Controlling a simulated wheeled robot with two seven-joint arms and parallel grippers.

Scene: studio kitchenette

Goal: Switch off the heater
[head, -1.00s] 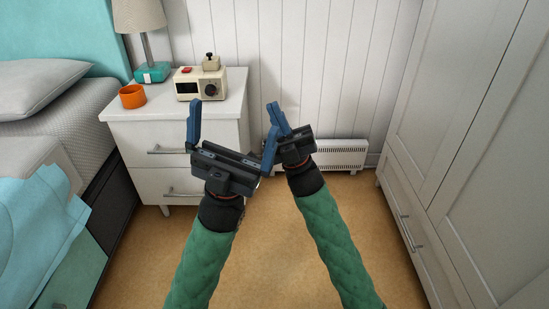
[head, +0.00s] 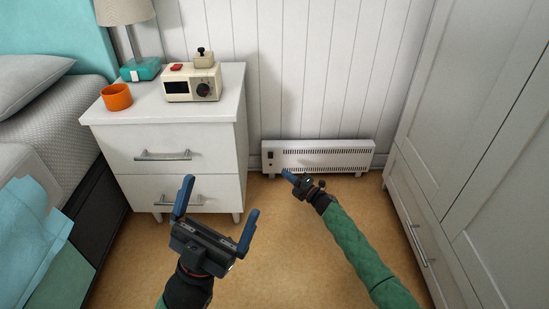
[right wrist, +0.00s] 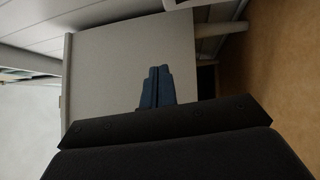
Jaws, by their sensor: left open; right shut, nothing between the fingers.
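The heater (head: 325,155) is a low white panel with dark slots, standing on the floor against the back wall in the head view. A small dark switch (head: 271,154) is at its left end. My right gripper (head: 287,174) is shut and empty, its blue fingertips pointing left, just in front of the heater's lower left part in the picture; I see no clear contact. In the right wrist view its shut fingers (right wrist: 157,82) appear before a plain grey panel, and I cannot make out the switch there. My left gripper (head: 220,197) is open and empty in front of the nightstand.
The bed (head: 50,115) is at the left. A wardrobe (head: 470,130) closes the right side. The floor between is clear.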

